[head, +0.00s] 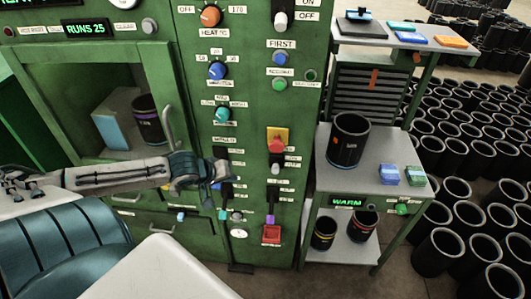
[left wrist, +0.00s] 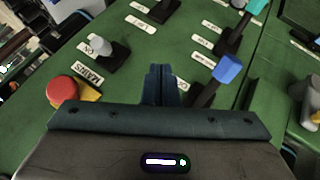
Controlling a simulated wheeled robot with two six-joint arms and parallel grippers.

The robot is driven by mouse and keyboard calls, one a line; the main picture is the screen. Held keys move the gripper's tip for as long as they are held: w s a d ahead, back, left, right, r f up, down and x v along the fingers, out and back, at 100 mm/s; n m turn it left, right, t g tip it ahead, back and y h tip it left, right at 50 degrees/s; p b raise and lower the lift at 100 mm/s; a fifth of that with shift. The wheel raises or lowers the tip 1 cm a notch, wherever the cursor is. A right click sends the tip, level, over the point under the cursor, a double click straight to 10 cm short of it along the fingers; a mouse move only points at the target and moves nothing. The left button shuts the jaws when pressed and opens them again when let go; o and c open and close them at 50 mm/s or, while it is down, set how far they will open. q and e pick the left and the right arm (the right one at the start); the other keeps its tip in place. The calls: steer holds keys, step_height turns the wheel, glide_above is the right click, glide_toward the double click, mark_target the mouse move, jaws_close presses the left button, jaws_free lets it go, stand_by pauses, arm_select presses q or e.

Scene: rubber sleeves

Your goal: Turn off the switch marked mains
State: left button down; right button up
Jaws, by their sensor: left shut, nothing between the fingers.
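A label reading MAINS (left wrist: 88,76) shows in the left wrist view, between a red mushroom button (left wrist: 63,90) and a pale grey-white lever switch (left wrist: 94,47) on a black base. The lever leans to the left there; whether it is on or off I cannot tell for sure. In the head view this lever (head: 275,168) appears small, below the red button (head: 277,143). My left gripper (head: 226,172) is shut and empty in front of the green panel, left of that lever. Its closed fingers (left wrist: 161,84) show in the wrist view, apart from the lever.
A blue-tipped lever (left wrist: 229,68) stands close beside my left fingers, with a teal-tipped lever (left wrist: 258,6) farther off. A yellow plate lies behind the red button. A side table (head: 385,160) with a black sleeve (head: 348,140) stands right of the panel.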

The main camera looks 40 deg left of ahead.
arm_select(q)
steer(key=w+r+n+h, duration=0.1)
steer(key=w+r+n, duration=0.2)
steer(key=r, duration=0.6)
steer(key=shift+w+d+r+p, duration=0.15)
steer(key=shift+w+r+p, duration=0.15)
steer(key=shift+w+p, duration=0.2)
steer(key=shift+w, duration=0.1)
steer(key=b, duration=0.6)
glide_toward(276, 167)
steer(key=w+a+f, duration=0.1)
steer(key=w+f, duration=0.4)
steer(key=shift+a+f, duration=0.2)
steer(key=shift+f, duration=0.1)
steer(key=shift+s+t, duration=0.1)
steer(key=shift+t, duration=0.2)
